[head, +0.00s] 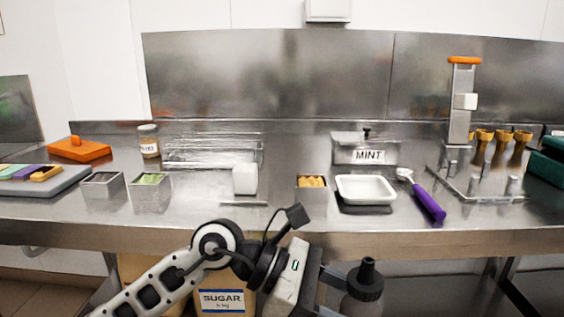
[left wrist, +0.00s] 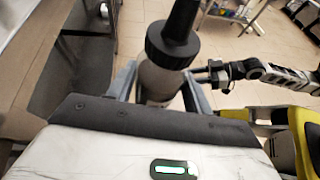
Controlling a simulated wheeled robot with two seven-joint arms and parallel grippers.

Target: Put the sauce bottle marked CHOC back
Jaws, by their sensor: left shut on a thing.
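A bottle with a black cap and nozzle (head: 365,288) is upright in front of the counter, low in the head view. My left gripper (head: 335,285) is shut on it. In the left wrist view the bottle (left wrist: 158,80) stands between the two fingers, with its black collar above them. No CHOC marking can be read on it; the label side is hidden. My right gripper (left wrist: 214,76) shows small and dark at the right of the left wrist view, apart from the bottle.
The steel counter (head: 270,222) holds a MINT-labelled steel container (head: 365,143), a clear-looking rack (head: 212,152), a white tray (head: 365,188), a purple-handled scoop (head: 428,202) and a cone stand (head: 490,185). A SUGAR bin (head: 222,300) stands below. The counter's front strip is mostly clear.

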